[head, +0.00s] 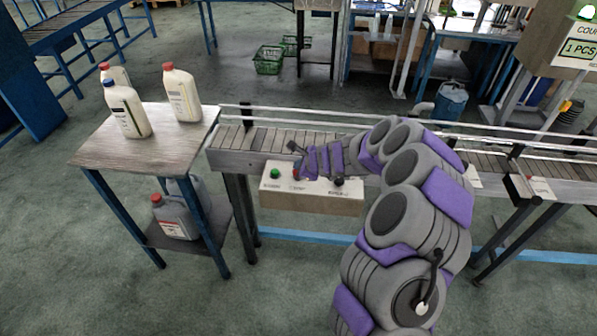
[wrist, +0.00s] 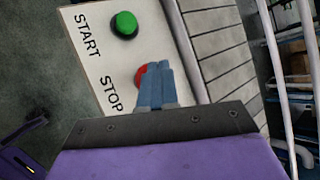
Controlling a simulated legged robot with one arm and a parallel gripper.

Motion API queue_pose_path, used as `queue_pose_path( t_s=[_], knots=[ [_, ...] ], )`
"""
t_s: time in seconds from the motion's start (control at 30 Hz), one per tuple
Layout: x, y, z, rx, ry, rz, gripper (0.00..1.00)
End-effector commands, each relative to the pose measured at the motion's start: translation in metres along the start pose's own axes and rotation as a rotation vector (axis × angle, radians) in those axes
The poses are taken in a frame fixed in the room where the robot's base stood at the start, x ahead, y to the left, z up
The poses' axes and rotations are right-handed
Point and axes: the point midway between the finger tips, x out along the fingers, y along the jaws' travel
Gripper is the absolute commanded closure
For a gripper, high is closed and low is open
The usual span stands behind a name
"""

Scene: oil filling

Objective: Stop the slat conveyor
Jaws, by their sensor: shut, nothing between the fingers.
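The slat conveyor (head: 260,139) runs across the head view, and its slats (wrist: 215,45) also show in the wrist view. A control box (head: 320,203) is fixed to its near side. It has a green button (wrist: 124,24) labelled START and a red button (wrist: 140,74) labelled STOP. In the head view the green button (head: 275,173) is clear, while the red one is mostly hidden by my arm. My gripper (wrist: 153,68) is shut and empty. Its fingertips overlap the red button in the wrist view and partly cover it; I cannot tell whether it is pressed in.
A small table (head: 92,152) with several white bottles (head: 182,94) stands left of the conveyor. Grey jugs (head: 176,216) sit on its lower shelf. A counter box (head: 560,38) stands at the far right. The near floor is clear.

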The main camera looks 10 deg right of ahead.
Motion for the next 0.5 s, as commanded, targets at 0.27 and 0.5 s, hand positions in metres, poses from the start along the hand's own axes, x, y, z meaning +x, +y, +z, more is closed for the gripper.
queue_pose_path(
  t_s=[0.27, 0.5],
  knots=[
    [0.0019, 0.0014, -0.0013, 0.0, 0.0, 0.0, 1.0],
    [0.0037, 0.0027, -0.0026, 0.0, 0.0, 0.0, 1.0]
  ],
)
